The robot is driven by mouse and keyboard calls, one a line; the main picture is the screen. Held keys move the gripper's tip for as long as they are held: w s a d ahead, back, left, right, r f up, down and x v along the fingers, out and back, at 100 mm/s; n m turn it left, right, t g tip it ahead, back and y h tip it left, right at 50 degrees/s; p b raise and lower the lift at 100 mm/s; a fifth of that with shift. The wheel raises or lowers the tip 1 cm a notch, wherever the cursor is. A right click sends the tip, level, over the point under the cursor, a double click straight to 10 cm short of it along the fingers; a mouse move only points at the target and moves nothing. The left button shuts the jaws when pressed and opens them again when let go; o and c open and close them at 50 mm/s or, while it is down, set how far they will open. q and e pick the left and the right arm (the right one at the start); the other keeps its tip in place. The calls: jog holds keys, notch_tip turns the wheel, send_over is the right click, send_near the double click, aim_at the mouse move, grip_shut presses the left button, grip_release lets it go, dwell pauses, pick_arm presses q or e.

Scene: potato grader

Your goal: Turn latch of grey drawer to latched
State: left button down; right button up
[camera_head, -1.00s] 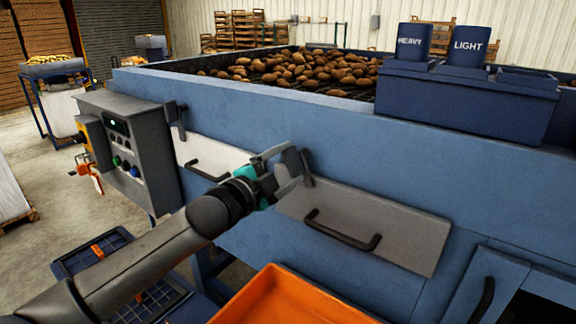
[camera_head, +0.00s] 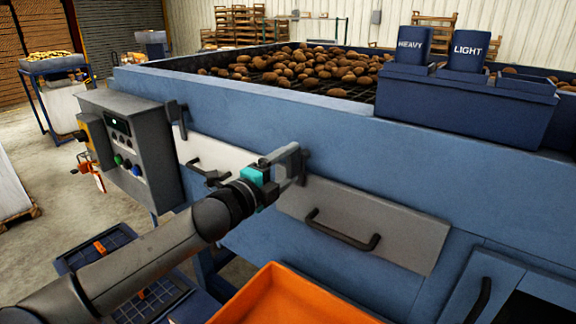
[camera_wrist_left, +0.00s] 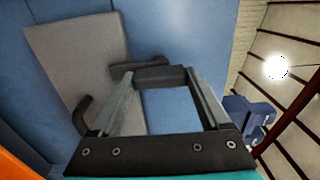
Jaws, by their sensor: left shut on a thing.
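The grey drawer (camera_head: 400,235) has a dark bar handle (camera_head: 342,232) and sits in the blue grader body. Its dark latch (camera_head: 304,168) is at the drawer's upper left corner, mostly behind my left gripper (camera_head: 297,163). In the left wrist view, the latch (camera_wrist_left: 122,70) shows as a dark bar whose end reaches the edge of the grey panel (camera_wrist_left: 70,55). My left gripper (camera_wrist_left: 160,76) is shut on the latch's dark block, one finger on each side. My right gripper is not in view.
A white drawer (camera_head: 215,154) with its own latch (camera_head: 179,119) is to the left. A grey control box (camera_head: 135,150) stands beyond it. An orange tray (camera_head: 285,297) is below. Potatoes (camera_head: 300,68) lie on the grader top behind its blue rim.

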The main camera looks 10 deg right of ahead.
pick_arm(q)
grip_release()
jog(key=shift+a, duration=0.1)
jog(key=b+v, duration=0.2)
jog(key=v, duration=1.3)
jog(key=shift+s, duration=0.1)
